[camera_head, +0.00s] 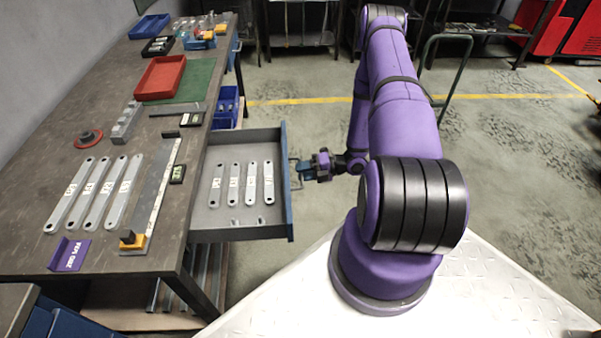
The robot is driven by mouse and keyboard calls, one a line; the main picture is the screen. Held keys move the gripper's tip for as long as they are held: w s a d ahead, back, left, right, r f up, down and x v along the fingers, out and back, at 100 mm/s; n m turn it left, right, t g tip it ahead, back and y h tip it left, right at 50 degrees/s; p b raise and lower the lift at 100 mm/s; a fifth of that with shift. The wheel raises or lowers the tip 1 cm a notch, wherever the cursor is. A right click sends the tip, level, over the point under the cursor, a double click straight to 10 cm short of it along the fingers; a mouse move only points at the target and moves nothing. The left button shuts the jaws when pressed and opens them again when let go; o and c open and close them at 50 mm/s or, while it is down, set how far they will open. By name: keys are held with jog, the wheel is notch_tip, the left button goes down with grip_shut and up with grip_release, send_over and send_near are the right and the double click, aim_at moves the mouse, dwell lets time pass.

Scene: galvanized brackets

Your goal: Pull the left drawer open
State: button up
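A grey drawer with a blue front (287,185) stands pulled well out from under the workbench. Several flat galvanized brackets with white labels lie in a row inside it, with small metal pieces near its front corner. My gripper (300,170) is at the outer side of the drawer front, at the handle. The fingers are small and overlap the handle in view, so I cannot tell whether they are closed on it. My purple arm reaches to it from the right.
The workbench top (40,240) holds several larger brackets, a steel ruler, a purple label block (69,254), a red tray (161,77) and a green mat (190,85). A blue bin (226,107) sits under the bench edge behind the drawer. Open floor lies beyond my arm.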

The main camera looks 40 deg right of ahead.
jog(key=v, duration=0.9)
jog(key=shift+s+d, duration=0.25)
jog(key=shift+d, duration=0.05)
